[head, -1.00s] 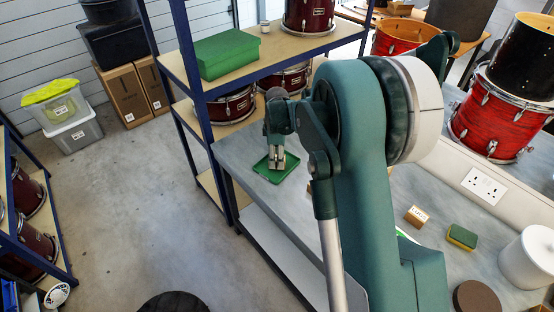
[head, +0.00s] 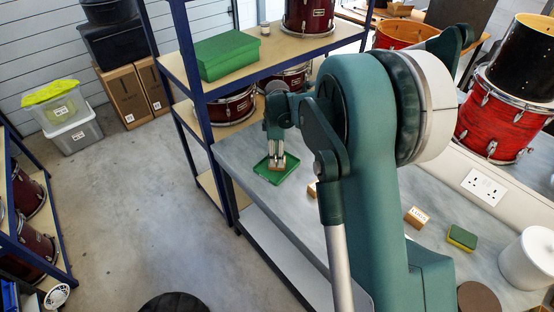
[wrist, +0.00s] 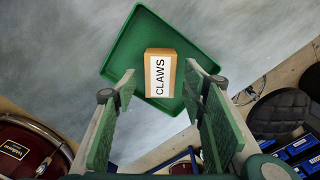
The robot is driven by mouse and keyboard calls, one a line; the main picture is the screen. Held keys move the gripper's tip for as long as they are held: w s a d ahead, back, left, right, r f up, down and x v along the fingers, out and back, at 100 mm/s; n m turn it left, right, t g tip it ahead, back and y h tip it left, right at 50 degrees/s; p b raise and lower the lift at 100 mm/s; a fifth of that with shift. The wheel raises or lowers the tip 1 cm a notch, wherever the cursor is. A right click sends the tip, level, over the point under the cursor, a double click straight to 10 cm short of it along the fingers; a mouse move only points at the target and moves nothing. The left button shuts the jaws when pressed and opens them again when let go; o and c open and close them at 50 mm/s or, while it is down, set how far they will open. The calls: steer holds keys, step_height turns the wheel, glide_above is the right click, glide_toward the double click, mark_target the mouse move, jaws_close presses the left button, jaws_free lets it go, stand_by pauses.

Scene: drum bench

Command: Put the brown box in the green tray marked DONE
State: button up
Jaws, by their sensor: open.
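A brown box with a white CLAWS label (wrist: 160,74) sits inside the green tray (wrist: 122,62), near its middle, in the wrist view. In the head view the box (head: 277,167) shows in the tray (head: 262,170) at the far end of the bench, directly below my gripper (head: 276,161). In the wrist view my gripper (wrist: 159,72) is open, its two green-padded fingers apart on either side of the box's near end. I cannot tell whether a finger touches it. No DONE mark is readable on the tray.
Another small labelled box (head: 417,216) and a green-yellow sponge (head: 461,237) are on the bench. A further brown box (head: 312,189) is partly hidden by my arm. A blue-framed shelf (head: 197,100) with a green box (head: 227,54) stands behind the tray.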

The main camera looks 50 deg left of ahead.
step_height(320, 180, up, 9)
stand_by(0.5)
stand_by(0.5)
steer(key=shift+r, duration=0.1)
stand_by(0.3)
